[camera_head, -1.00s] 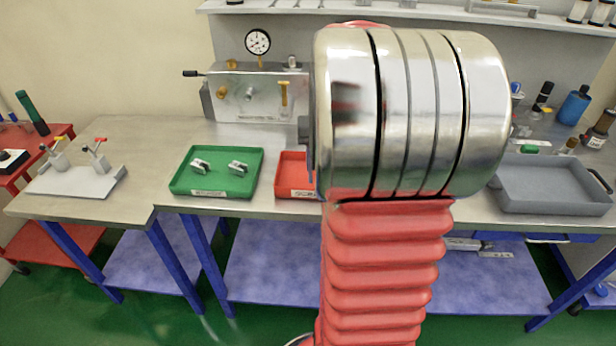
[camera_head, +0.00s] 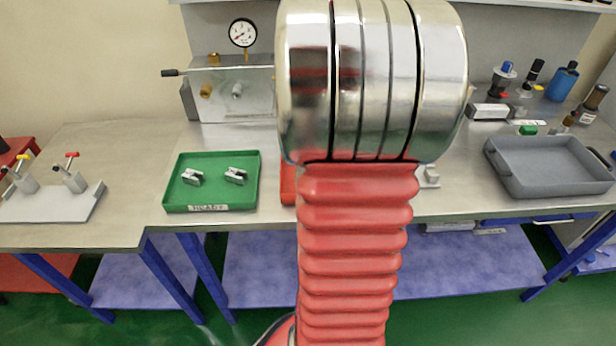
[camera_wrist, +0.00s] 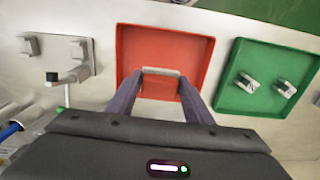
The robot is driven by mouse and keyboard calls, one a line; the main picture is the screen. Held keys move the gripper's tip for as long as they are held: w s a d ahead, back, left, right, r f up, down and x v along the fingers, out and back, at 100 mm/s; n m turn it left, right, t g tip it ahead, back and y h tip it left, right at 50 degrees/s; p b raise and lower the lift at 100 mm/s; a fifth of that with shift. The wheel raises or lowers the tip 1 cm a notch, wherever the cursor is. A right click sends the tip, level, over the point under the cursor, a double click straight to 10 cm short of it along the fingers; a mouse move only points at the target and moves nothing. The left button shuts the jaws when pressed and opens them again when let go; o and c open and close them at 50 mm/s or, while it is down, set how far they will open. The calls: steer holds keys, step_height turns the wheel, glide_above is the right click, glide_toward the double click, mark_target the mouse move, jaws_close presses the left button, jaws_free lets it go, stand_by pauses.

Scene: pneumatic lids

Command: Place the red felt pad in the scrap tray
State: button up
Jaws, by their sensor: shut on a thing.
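The red tray (camera_wrist: 195,45), seen from above in the wrist view, lies under my gripper (camera_wrist: 160,73). The fingers reach over it and are shut on the red felt pad (camera_wrist: 160,86), with a pale strip across the fingertips. The red pad blends with the red tray floor, so its outline and whether it touches the floor are hard to tell. In the head view my arm hides the pad, the gripper and most of the red tray (camera_head: 288,184); only a sliver of its left side shows.
A green tray (camera_head: 210,208) labelled READY holds two small metal parts. A grey tray (camera_head: 550,182) stands at the right. A gauge fixture (camera_head: 230,95) is behind. In the wrist view a metal fixture (camera_wrist: 82,55) stands left of the red tray.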

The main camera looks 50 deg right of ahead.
steer(key=shift+w, duration=0.2)
steer(key=shift+a+f, duration=0.1)
steer(key=shift+f, duration=0.15)
step_height(320, 180, down, 6)
steer(key=shift+r, duration=0.1)
steer(key=shift+f, duration=1.85)
steer(key=shift+f, duration=0.1)
steer(key=o, duration=1.1)
